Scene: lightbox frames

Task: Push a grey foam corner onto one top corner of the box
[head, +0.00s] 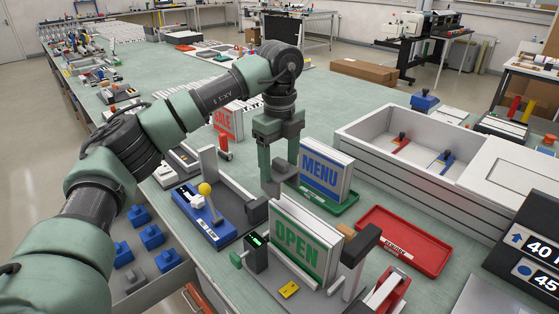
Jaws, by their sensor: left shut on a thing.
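The white box with green OPEN lettering (297,243) stands upright and slightly turned in a grey fixture at the front centre. My left gripper (281,188) points down just behind its upper left corner. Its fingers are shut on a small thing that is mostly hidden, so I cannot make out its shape. A dark grey block (257,211) is by the box's left end, just below the fingertips. Another dark block (361,244) on a post is by the right end. I cannot tell whether either is a foam corner. My right gripper is not in view.
A MENU box (324,170) stands in a green tray (329,206) behind. A red tray (404,240) lies to the right. A blue device with a yellow knob (204,216) is left. A large white crate (377,149) stands behind right. Green bench surface (366,207) is free between the trays.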

